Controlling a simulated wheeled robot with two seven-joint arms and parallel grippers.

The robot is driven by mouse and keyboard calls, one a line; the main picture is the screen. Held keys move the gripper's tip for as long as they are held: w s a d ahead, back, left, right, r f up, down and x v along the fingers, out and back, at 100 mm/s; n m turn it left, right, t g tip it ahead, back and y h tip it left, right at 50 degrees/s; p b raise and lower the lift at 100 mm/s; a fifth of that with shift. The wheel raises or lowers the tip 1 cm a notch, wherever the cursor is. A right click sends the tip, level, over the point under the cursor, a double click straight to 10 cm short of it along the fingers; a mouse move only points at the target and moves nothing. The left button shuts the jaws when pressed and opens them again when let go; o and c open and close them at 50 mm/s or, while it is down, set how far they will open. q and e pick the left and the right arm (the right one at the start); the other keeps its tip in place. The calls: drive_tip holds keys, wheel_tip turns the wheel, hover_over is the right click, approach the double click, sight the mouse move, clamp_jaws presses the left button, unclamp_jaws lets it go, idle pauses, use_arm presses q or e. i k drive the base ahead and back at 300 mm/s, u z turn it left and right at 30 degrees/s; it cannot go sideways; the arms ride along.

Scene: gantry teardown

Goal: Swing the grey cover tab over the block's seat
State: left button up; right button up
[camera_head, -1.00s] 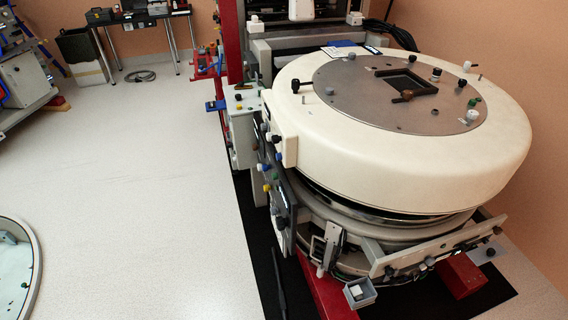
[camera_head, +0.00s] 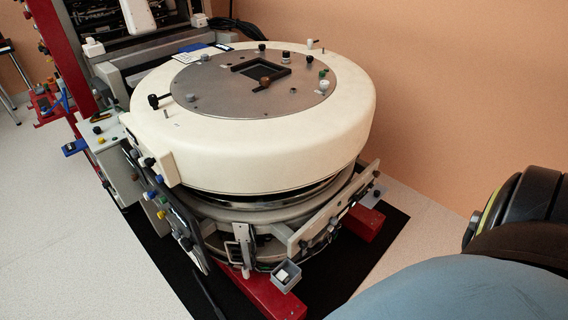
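The big round white gantry housing (camera_head: 290,140) stands in the middle, with a grey plate (camera_head: 215,95) on top. A dark square frame (camera_head: 278,64) with an opening sits on that plate, with a brown knob (camera_head: 265,81) at its near edge. A small grey open box (camera_head: 287,277) with a white piece inside hangs at the housing's lower front. I cannot tell which part is the grey cover tab or the block's seat; they are too small or hidden here. Neither of my grippers is in view.
A red base beam (camera_head: 268,298) juts out below at the front, and another red foot (camera_head: 363,222) is at the right. A black mat (camera_head: 338,280) lies under the gantry. A grey side panel with knobs (camera_head: 117,150) is at the left. Pale floor (camera_head: 70,240) is clear at left.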

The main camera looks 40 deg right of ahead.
sight(310, 250)
drive_tip(key=z, duration=0.3)
drive_tip(key=k, duration=0.4)
drive_tip(key=z, duration=1)
drive_tip(key=k, duration=0.9)
drive_tip(key=z, duration=0.2)
drive_tip(key=i, duration=0.7)
drive_tip(key=z, duration=1.3)
drive_tip(key=i, duration=0.6)
drive_tip(key=u, duration=2.8)
